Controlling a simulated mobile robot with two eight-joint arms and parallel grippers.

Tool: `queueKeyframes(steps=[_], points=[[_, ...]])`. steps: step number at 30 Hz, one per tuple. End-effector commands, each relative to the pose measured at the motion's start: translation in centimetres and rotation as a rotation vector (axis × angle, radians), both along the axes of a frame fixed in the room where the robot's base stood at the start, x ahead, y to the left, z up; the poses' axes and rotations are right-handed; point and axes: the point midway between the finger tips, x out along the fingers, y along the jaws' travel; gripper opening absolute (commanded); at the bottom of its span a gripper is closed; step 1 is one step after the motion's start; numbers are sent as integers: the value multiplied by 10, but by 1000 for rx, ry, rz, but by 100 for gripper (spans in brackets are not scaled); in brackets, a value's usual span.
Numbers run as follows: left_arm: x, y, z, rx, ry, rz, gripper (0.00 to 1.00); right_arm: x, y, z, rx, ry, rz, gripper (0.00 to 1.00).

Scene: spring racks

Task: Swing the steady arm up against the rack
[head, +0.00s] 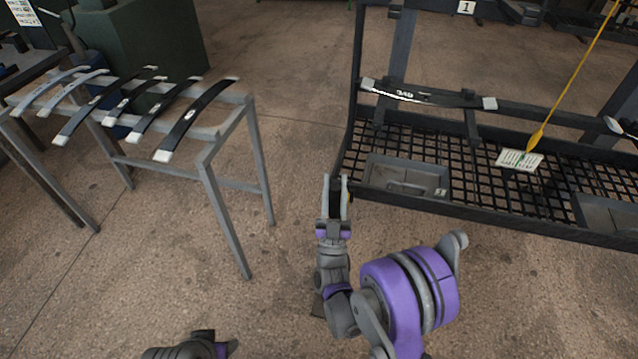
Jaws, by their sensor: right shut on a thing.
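The rack (480,205), a dark frame with a mesh shelf and a "1" label, stands at the right. My right gripper (336,181) is at the rack's front left corner, its fingers shut around a narrow dark piece (337,205). This piece seems to be the end of the steady arm; most of it is hidden by the fingers, and I cannot tell its full angle. A dark curved spring (425,96) marked 349 lies across the rack's upper rail. A bit of my left arm (195,347) shows at the bottom edge; its fingers are not clear.
A grey stand (207,150) at the left carries several leaf springs (193,118) with pale ends. A yellow pointer (537,138) hangs over a white card (519,160) on the mesh. A green cabinet (150,45) stands behind. The floor between stand and rack is clear.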

Motion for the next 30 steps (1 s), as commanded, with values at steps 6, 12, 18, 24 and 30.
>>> queueKeyframes(steps=[6, 12, 18, 24, 30], points=[[0, 0, -1, 0, 1, 0, 50, -3, -8, -1, 24, -7, -1, 0], [0, 0, -1, 0, 0, 0, 50, -3, -10, -1, 27, -8, -2, 0], [0, 0, -2, 0, 1, 0, 50, -4, -10, -1, 27, -8, -3, 46], [0, 0, -1, 0, 1, 0, 50, -3, -9, -1, 25, -7, -1, 64], [0, 0, -1, 0, 0, 0, 50, -3, -8, -1, 24, -7, -1, 64]])
